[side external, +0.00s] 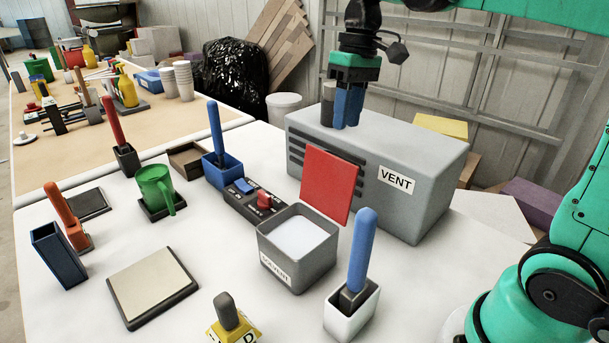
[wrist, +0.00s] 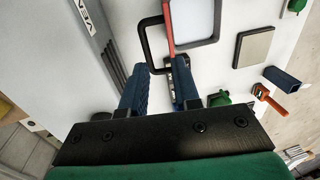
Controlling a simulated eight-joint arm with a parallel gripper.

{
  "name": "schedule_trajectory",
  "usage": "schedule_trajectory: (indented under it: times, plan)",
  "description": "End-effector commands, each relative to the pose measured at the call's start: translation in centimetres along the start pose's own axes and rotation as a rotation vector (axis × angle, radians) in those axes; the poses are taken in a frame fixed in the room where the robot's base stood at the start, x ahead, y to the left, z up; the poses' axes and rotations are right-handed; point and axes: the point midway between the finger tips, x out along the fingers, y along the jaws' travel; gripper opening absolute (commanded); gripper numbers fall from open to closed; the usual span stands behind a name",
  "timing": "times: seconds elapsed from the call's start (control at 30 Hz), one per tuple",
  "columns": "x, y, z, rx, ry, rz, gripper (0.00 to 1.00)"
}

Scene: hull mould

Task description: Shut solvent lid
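The solvent box (side external: 297,250) is a grey square container with a white inside and a label on its front. Its red lid (side external: 331,184) stands open, nearly upright at the box's back edge, in front of the vent. In the wrist view the lid (wrist: 168,28) shows nearly edge-on beside the box's dark rim (wrist: 217,25). My gripper (side external: 347,122) has blue fingers pointing down and is above the vent box, behind and above the lid. In the wrist view the fingers (wrist: 160,82) are apart, with nothing held between them.
The grey vent box (side external: 430,200) stands behind the solvent. A switch panel (side external: 254,203) lies left of it. A white holder (side external: 351,308) with a blue-handled tool stands right of it. A green mug (side external: 154,186) and a pale pad (side external: 152,284) are left. Bare white table lies between them.

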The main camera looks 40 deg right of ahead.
Motion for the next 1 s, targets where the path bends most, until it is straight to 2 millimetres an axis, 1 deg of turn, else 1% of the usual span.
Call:
schedule_trajectory:
  times: [0.03, 0.13, 0.27, 0.4, 0.57, 0.7, 0.9, 0.93, 0.97, 1.0]
  plan:
    - [0.3, 1.2, -0.4, 0.006, 0.005, -0.008, 0.27]
    - [0.8, 2.1, -0.8, -0.002, 0.010, -0.017, 0.27]
    - [2.1, 2.1, -0.8, -0.006, 0.011, -0.018, 0.27]
    - [4.0, 2.0, -0.8, -0.005, 0.012, -0.018, 0.27]
    - [5.5, 2.0, -0.8, -0.006, 0.012, -0.018, 0.27]
    - [6.1, 1.9, -0.8, -0.006, 0.012, -0.018, 0.27]
    - [6.1, 1.9, -0.8, -0.006, 0.012, -0.017, 0.27]
    - [6.1, 1.9, -0.8, -0.006, 0.012, -0.017, 0.24]
    - [6.1, 1.9, -0.8, -0.006, 0.012, -0.017, 0.15]
    - [6.1, 1.9, -0.8, -0.005, 0.012, -0.017, 0.04]
